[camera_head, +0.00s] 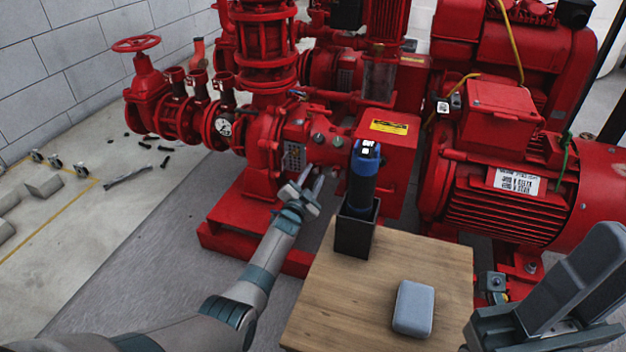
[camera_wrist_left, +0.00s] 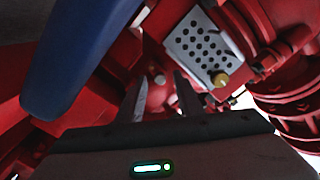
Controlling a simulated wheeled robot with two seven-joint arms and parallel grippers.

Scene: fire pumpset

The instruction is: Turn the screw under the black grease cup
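The red pump housing (camera_head: 264,140) carries small round grey-green caps, one (camera_head: 317,138) left of another (camera_head: 338,141), above a lower row of small fittings. I cannot tell which is the black grease cup or its screw. My left gripper (camera_head: 313,186) is close in front of these fittings, its two fingers apart with nothing visibly held. In the left wrist view the open fingers (camera_wrist_left: 160,98) point at the red housing, and a small round fitting (camera_wrist_left: 159,79) shows between them. My right gripper (camera_head: 570,285) is at the lower right, away from the pump; its opening is unclear.
A wooden table (camera_head: 325,310) bears a grey case (camera_head: 414,308) and a black holder (camera_head: 354,234) with a blue-and-black tool (camera_head: 362,185), close right of my left gripper. A perforated plate (camera_wrist_left: 200,45) and brass knob (camera_wrist_left: 220,80) are near it. A red motor (camera_head: 510,200) stands right.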

